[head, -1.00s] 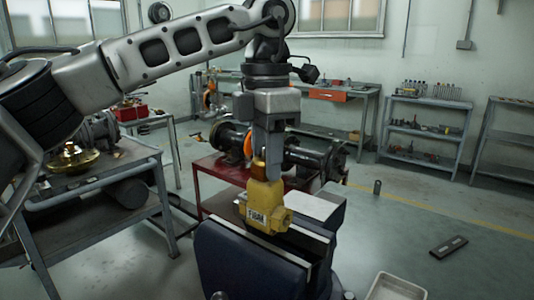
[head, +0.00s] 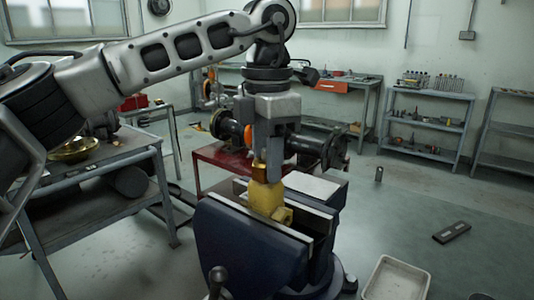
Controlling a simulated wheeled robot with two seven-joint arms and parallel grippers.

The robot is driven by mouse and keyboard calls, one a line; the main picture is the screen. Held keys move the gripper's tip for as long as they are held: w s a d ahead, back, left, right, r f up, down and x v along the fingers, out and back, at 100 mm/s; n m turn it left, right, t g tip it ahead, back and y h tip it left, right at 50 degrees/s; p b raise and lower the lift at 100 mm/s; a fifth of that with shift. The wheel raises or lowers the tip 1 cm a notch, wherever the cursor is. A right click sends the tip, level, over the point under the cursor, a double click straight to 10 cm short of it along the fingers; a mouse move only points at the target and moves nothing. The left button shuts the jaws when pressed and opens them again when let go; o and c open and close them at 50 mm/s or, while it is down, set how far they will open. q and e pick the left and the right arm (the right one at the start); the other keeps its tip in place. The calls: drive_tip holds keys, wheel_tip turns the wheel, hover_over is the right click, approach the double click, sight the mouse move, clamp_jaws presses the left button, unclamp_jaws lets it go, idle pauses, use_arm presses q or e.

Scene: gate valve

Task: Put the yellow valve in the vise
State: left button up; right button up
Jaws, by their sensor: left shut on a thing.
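The yellow valve (head: 266,199) is upright in the head view, with its lower part down between the jaws of the dark blue vise (head: 250,243). The near jaw hides its lower body. My left gripper (head: 267,172) points straight down from above and is shut on the top of the valve. I cannot tell whether the vise jaws touch the valve. My right gripper does not show.
A grey metal bench (head: 95,195) with a brass dish (head: 74,149) stands at the left. A red table (head: 213,156) with dark pipe parts is behind the vise. A pale tray (head: 396,278) lies at the lower right, and open floor is on the right.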

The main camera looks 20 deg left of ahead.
use_arm(q)
drive_tip(key=shift+f+b, duration=0.5)
drive_tip(key=shift+f, duration=0.4)
drive_tip(key=shift+f+b, duration=0.35)
drive_tip(key=shift+f, duration=0.3)
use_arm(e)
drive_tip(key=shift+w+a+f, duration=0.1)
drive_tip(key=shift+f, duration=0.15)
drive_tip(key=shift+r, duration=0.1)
use_arm(q)
drive_tip(key=o, duration=1)
drive_tip(key=shift+o, duration=0.8)
drive_tip(key=shift+f, duration=0.1)
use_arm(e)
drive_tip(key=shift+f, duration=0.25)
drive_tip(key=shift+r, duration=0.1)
